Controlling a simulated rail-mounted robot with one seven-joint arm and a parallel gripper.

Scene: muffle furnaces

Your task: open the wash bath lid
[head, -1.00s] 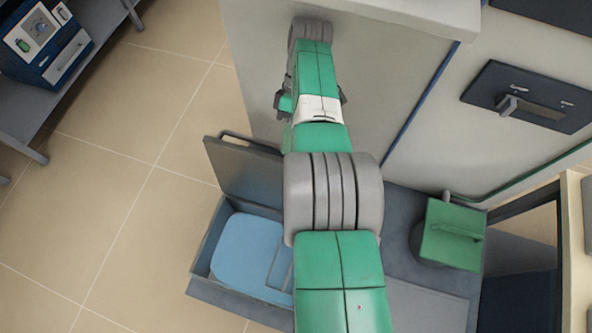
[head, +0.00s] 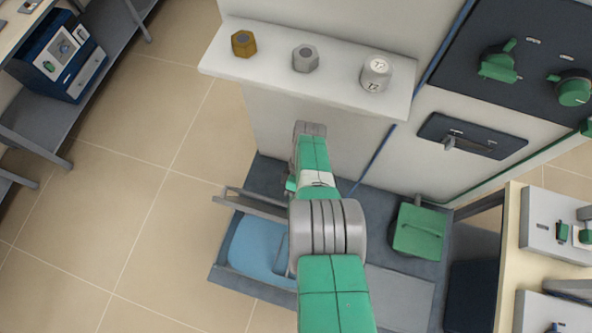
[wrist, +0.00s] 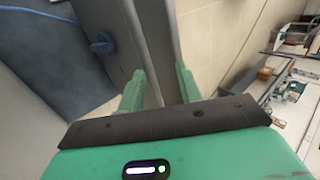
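The wash bath (head: 262,252) is in the head view, left of my arm, with blue water showing in it. Its grey lid (head: 250,203) stands raised along the bath's far side, seen nearly edge-on; my arm covers its right end. In the wrist view my gripper (wrist: 160,80) has its two green fingers apart. A grey panel edge (wrist: 160,40), likely the lid, runs between and beyond the fingers; I cannot tell whether they touch it.
A white ledge (head: 225,60) holds a brass nut (head: 244,43), a grey nut (head: 306,58) and a white numbered piece (head: 376,74). A green lidded box (head: 419,231) stands right of my arm. The tiled floor (head: 130,220) at left is clear.

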